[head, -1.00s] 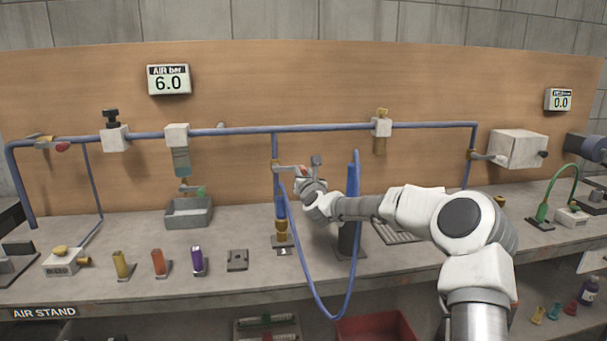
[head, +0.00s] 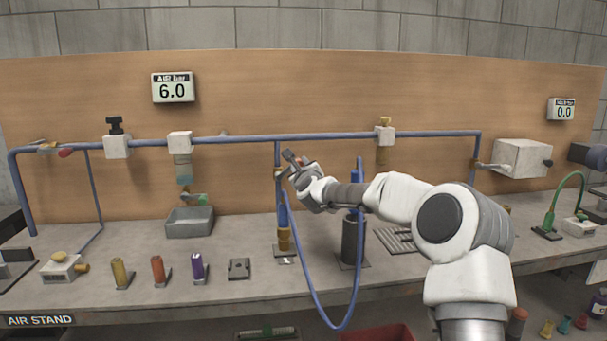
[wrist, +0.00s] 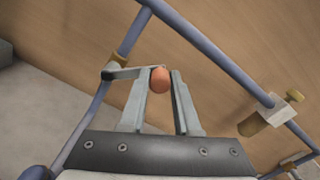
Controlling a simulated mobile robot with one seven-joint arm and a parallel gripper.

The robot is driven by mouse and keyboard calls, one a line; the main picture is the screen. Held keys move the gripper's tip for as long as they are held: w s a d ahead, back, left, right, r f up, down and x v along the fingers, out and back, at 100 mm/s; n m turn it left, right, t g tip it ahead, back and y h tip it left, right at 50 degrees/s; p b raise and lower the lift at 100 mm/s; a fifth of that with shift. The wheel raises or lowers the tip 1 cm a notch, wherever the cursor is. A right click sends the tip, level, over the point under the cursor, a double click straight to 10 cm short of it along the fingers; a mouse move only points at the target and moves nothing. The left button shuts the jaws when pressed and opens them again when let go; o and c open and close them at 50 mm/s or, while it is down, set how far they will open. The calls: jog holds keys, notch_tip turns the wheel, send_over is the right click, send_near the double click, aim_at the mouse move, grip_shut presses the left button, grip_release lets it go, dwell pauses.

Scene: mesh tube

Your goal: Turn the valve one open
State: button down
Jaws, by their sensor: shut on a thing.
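The valve (head: 278,172) is a small brass body on the middle vertical blue pipe, with a grey lever and an orange-red knob. In the wrist view, the orange knob (wrist: 160,78) sits between the two grey fingers of my gripper (wrist: 167,76), and the lever (wrist: 128,73) runs left from it to the brass valve body (wrist: 118,60). My gripper (head: 294,160) is shut on the knob. In the head view, my gripper partly hides the lever and knob, so the exact lever angle is hard to read there.
A blue hose (head: 315,290) hangs in a loop in front of the bench, below my arm. A dark cylinder (head: 352,240) stands under my wrist. The left display (head: 173,88) reads 6.0 and the right display (head: 561,108) reads 0.0. Several small coloured parts stand at front left.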

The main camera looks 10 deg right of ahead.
jog(key=a+r+n+p, duration=0.1)
jog(key=a+r+n, duration=0.1)
jog(key=a+n, duration=0.3)
jog(key=shift+a+r+n, duration=0.35)
jog(key=shift+r+n, duration=0.05)
jog(key=shift+n, duration=2)
jog(key=c, duration=0.6)
grip_release()
jog(key=shift+f, duration=0.1)
jog(key=s, duration=1.7)
jog(key=shift+s+b, duration=0.2)
jog(key=shift+b, duration=0.2)
